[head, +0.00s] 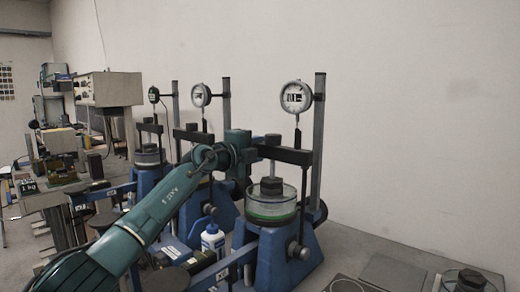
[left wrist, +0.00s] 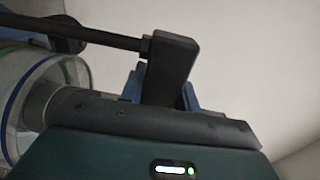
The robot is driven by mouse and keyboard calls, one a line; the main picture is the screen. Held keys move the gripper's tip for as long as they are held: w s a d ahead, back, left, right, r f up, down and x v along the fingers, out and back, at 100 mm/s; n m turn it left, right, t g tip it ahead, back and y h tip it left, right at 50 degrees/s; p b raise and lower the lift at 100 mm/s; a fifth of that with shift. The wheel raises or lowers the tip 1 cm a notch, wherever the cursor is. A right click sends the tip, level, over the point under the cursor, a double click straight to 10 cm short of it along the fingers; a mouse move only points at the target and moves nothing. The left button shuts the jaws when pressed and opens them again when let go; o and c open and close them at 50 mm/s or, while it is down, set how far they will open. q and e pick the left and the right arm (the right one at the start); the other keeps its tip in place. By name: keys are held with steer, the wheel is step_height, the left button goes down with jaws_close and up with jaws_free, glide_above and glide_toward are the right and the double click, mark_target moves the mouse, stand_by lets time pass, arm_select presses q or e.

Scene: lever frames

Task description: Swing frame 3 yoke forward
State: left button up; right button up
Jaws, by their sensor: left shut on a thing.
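The nearest lever frame, on the right in the head view, has a blue base (head: 288,258), a dark horizontal yoke bar (head: 292,155) and a round dial gauge (head: 296,96) above. I cannot read a frame number on it. My left gripper (head: 262,146) is at the left end of this yoke. In the left wrist view, a dark upright block of the yoke (left wrist: 172,62) stands between my blue fingers (left wrist: 160,88), which are shut on it. A clear round cell (head: 272,202) with a green band sits below the bar. My right gripper is not in view.
Two similar frames with dial gauges (head: 201,95) stand farther back to the left. A bench with instruments (head: 108,89) is at the far left. The grey bench top (head: 350,250) at right has some bare room.

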arm_select(q)
jaws_close()
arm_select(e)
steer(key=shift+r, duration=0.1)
arm_select(q)
steer(key=shift+a, duration=0.1)
steer(key=shift+s+a+f+b, duration=0.15)
steer(key=shift+s+a+b, duration=0.05)
steer(key=shift+s+b, duration=0.15)
steer(key=s+a+f+t+h, duration=0.2)
steer(key=s+a+f+t, duration=0.1)
steer(key=s+a, duration=0.5)
steer(key=shift+s+f+h, duration=0.15)
steer(key=shift+s+h, duration=0.15)
steer(key=shift+s, duration=0.85)
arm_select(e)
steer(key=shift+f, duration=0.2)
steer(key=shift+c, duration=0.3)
